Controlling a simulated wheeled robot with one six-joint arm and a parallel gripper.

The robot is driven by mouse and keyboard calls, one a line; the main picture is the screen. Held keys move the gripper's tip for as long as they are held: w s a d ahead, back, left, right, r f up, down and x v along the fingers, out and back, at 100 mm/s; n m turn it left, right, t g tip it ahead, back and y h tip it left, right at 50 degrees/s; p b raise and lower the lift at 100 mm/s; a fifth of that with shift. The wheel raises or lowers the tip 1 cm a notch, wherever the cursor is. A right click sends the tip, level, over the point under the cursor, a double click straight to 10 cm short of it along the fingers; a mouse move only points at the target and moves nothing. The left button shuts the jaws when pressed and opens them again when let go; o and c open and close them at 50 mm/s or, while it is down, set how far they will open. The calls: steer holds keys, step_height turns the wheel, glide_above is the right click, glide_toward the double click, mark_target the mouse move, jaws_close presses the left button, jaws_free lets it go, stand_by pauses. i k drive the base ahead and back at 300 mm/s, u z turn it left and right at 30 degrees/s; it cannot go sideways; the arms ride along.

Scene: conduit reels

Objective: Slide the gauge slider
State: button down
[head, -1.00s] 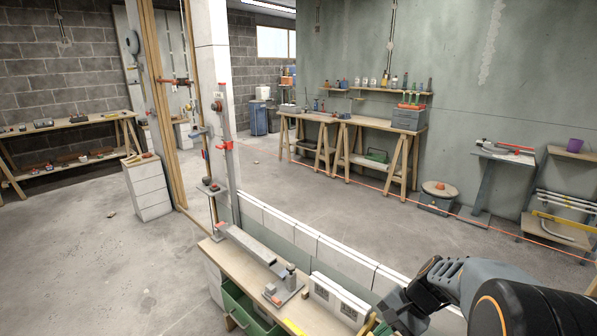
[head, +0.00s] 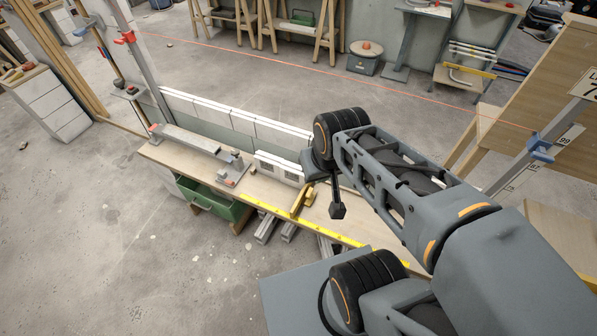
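A blue slider (head: 541,147) sits on a slanted grey rail (head: 560,124) at the right of the head view. Plates with numbers stand beside the rail. A red clamp-like slider (head: 124,38) sits on a grey upright post at the upper left. I cannot tell for sure which of the two is the gauge slider. My arm reaches up and left from the lower right. My gripper (head: 337,210) is a small dark shape hanging over the bench, apart from both sliders. Its fingers are too small to tell open from shut.
The wooden bench (head: 165,158) below my gripper holds a grey metal fixture (head: 190,140), white blocks (head: 279,167) and a yellow strip (head: 300,223). A green drawer (head: 215,199) sticks out in front. A wooden panel (head: 540,70) stands at the right. The floor at left is open.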

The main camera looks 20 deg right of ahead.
mark_target(307, 197)
steer(key=z, duration=0.05)
steer(key=k, duration=1.05)
steer(key=u, duration=0.95)
steer(key=i, duration=0.75)
steer(key=z, duration=0.65)
steer(key=i, duration=0.6)
steer(key=z, duration=0.7)
